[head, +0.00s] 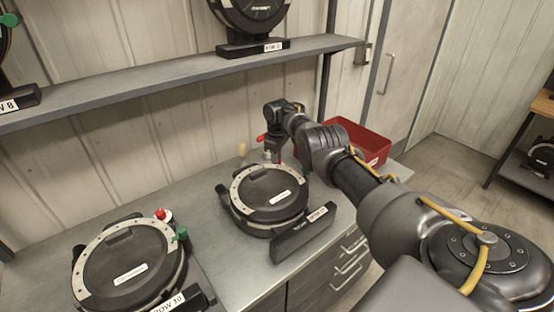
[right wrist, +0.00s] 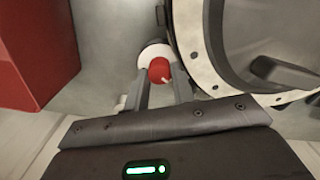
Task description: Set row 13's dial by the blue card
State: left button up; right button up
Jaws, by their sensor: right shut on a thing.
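A round black seed meter (head: 268,196) with a pale drilled rim lies on the grey bench, its label (head: 317,213) too small to read surely. My right gripper (head: 272,156) reaches down at its back edge. In the right wrist view, my right gripper (right wrist: 161,82) is shut on a red dial knob (right wrist: 159,70) with a white mark, on a white base (right wrist: 153,52) beside the meter's rim (right wrist: 195,58). The knob's setting cannot be read. No blue card shows. My left gripper is not in view.
Another meter (head: 128,268), labelled ROW 10, stands at the front left with a red knob (head: 161,214) and a green part (head: 181,234). A red bin (head: 362,142) sits close behind my right arm. A shelf (head: 180,84) with more meters runs above the bench.

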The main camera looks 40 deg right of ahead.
jog(key=shift+n, duration=0.3)
jog(key=o, duration=1)
jog(key=shift+f, duration=0.1)
